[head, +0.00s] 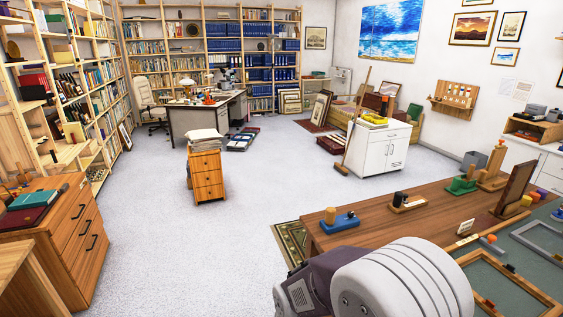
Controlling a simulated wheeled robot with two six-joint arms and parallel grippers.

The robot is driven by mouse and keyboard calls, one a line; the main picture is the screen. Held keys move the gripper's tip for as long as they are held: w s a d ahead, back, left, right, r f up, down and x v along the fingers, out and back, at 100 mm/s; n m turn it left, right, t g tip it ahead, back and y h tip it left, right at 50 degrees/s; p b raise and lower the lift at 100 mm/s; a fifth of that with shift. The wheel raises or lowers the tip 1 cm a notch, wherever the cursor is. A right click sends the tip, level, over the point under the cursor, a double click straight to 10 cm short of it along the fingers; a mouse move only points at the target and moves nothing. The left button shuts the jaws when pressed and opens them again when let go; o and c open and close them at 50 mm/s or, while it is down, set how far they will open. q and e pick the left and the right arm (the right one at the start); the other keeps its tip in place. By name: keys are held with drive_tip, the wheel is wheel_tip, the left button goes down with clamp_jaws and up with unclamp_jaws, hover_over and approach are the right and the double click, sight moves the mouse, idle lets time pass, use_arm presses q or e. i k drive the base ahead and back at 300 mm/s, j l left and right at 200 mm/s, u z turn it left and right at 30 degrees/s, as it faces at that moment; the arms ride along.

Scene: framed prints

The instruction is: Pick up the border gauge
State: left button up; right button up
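I cannot tell for sure which thing is the border gauge; several small tools stand on the wooden worktable (378,229) at the right. A blue tool with a tan knob (341,219) stands near its left end. A wooden block with a dark knob (408,203) lies farther back. A green tool (462,185) stands farther right. A grey piece with an orange knob (490,242) lies by the green mat. Neither gripper shows in the view. A large white and dark grey rounded part, apparently of my own arm, covers the table's near left part.
A dark upright board (516,188) stands on the table, and an empty wooden frame (508,287) lies on the green mat. A small drawer unit (207,176) and a white cabinet (378,150) stand on the floor.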

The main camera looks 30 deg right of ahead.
sight(396, 206)
drive_tip(key=i+z, duration=0.2)
drive_tip(key=i, duration=1.95)
drive_tip(key=i+z, duration=0.3)
drive_tip(key=i, duration=0.25)
drive_tip(key=i+j+z, duration=0.25)
drive_tip(key=i, duration=0.3)
drive_tip(key=i+j+z, duration=0.15)
drive_tip(key=i+z, duration=0.15)
drive_tip(key=i, duration=0.2)
drive_tip(key=i+l+z, duration=0.2)
drive_tip(key=z, duration=0.3)
drive_tip(key=i+l+z, duration=0.1)
drive_tip(key=i+z, duration=0.15)
drive_tip(key=z, duration=0.25)
drive_tip(key=i+z, duration=0.25)
drive_tip(key=z, duration=0.2)
drive_tip(key=i+z, duration=0.25)
drive_tip(key=z, duration=0.25)
drive_tip(key=i+j+z, duration=0.2)
drive_tip(key=z, duration=0.3)
drive_tip(key=i+j+z, duration=0.2)
drive_tip(key=z, duration=0.3)
